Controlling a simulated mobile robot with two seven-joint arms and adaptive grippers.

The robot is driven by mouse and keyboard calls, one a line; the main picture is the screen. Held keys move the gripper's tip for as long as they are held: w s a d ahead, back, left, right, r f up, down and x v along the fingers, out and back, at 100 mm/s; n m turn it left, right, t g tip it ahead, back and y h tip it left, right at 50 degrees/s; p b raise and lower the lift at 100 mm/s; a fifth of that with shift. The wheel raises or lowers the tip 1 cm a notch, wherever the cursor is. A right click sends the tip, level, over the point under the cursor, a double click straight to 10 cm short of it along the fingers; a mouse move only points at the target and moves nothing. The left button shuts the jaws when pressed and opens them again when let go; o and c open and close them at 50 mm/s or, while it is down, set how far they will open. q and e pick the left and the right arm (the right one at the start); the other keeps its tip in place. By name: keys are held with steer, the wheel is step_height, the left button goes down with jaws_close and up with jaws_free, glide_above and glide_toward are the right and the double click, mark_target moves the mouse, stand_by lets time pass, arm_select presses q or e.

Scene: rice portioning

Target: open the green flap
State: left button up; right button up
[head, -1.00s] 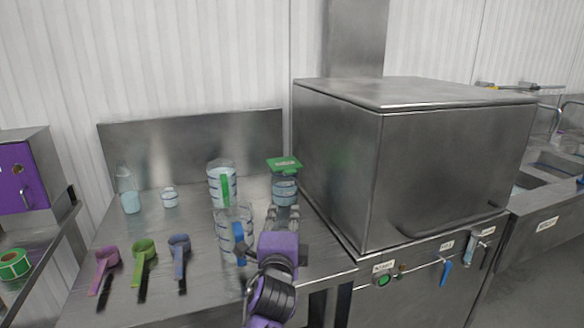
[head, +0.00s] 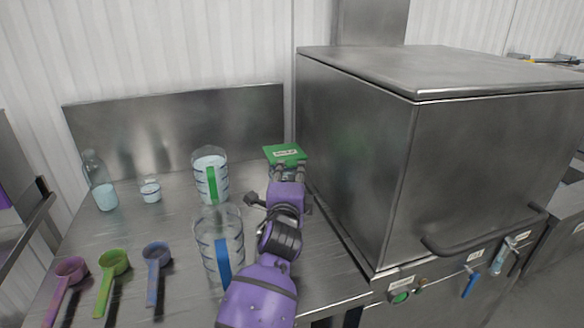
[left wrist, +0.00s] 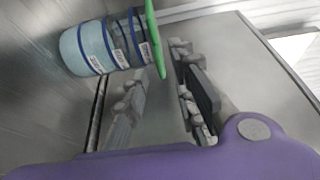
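The green flap (head: 285,154) has a white label and lies across the top of a clear container with blue bands at the back right of the table. In the left wrist view the flap (left wrist: 153,38) shows edge-on on the container (left wrist: 97,46), which looks closed. My left gripper (head: 288,171) is right in front of the flap and hides most of the container in the head view. Its fingers (left wrist: 160,62) are apart with nothing held, and the flap's near edge reaches between the fingertips. I cannot tell whether they touch it. My right gripper is not in view.
A measuring jug with a blue handle (head: 222,240) stands close left of my left arm. Another jug with a green handle (head: 208,172) stands behind it. A large steel box (head: 355,165) bounds the right side. Several scoops lie front left.

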mark_target(292, 167)
arm_select(q)
steer(key=w, duration=0.3)
steer(key=shift+w+d, duration=0.2)
steer(key=shift+w, duration=0.2)
steer(key=c, duration=0.6)
jaws_close()
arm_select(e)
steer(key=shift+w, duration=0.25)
